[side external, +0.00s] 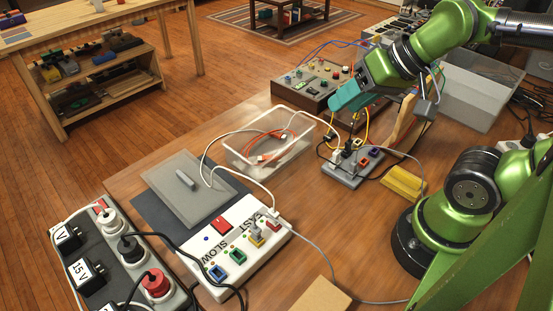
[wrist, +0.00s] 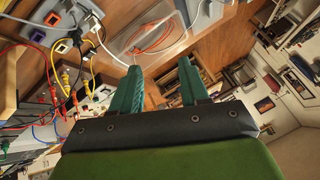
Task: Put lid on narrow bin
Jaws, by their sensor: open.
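A flat grey lid (side external: 200,205) with a small raised handle lies on a dark mat on the table, left of centre in the side view. A clear bin (side external: 240,166) with orange and white cables inside stands behind and to the right of the lid; it also shows at the top of the wrist view (wrist: 127,45). A larger translucent bin (side external: 480,95) stands at the right. I take the smaller one as the narrow bin. My gripper (side external: 350,97) is open and empty, raised above the connector block; its teal fingers (wrist: 158,88) are apart in the wrist view.
A white switch box (side external: 238,245) sits in front of the lid, with a power strip (side external: 125,255) at the left. A grey connector block (side external: 352,170) and a yellow block (side external: 403,183) are right of the clear bin. A white cable arches across the bin's near side.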

